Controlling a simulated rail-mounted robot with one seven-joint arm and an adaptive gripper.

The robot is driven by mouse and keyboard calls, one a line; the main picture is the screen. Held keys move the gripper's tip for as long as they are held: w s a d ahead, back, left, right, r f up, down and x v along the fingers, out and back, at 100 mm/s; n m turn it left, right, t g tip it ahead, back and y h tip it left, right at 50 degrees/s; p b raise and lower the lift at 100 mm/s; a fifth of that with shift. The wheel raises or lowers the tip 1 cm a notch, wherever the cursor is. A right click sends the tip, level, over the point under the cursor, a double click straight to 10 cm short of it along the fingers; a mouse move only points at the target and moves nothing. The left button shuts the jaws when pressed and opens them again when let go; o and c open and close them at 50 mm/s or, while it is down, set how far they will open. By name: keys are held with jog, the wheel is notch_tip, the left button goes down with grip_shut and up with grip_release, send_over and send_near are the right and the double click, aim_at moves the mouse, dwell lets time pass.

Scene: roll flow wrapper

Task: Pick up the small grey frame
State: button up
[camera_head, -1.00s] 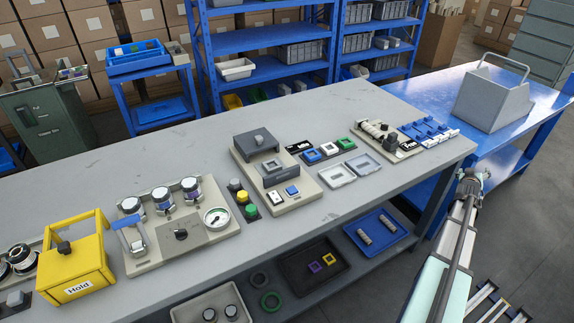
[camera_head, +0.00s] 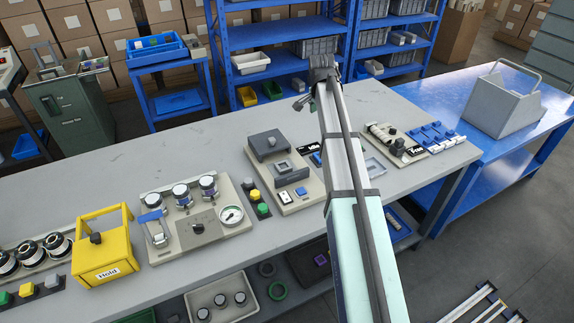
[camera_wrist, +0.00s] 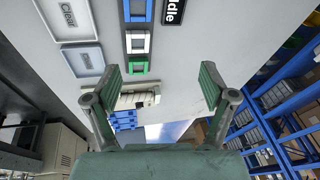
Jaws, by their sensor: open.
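My gripper (camera_wrist: 160,84) is open and empty in the wrist view, its two green fingers spread wide above the grey table.
Two pale trays, one marked Clear (camera_wrist: 72,18), lie left of the row. A black Idle sign (camera_wrist: 174,10) lies right of it. The head view shows a beige fixture (camera_head: 283,172) left of my arm and a fixture with blue parts (camera_head: 430,135) right of it.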

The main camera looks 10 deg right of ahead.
jog(key=s+a+r+m+g+y, duration=0.1)
jog(key=s+a, duration=0.1)
jog(key=a, duration=0.5)
jog(key=s+a+r+g+y, duration=0.1)
jog(key=s+a+r+g, duration=0.1)
jog(key=a, duration=0.5)
jog(key=p, duration=0.3)
send_over(283, 167)
jog(key=f, duration=1.2)
jog(key=shift+w+d+f, duration=0.1)
jog(key=shift+d+f, duration=0.1)
jog(key=shift+a+f+p, duration=0.15)
jog(key=shift+f+p, duration=1.15)
jog(key=shift+f, duration=1.35)
jog(key=c, duration=1.2)
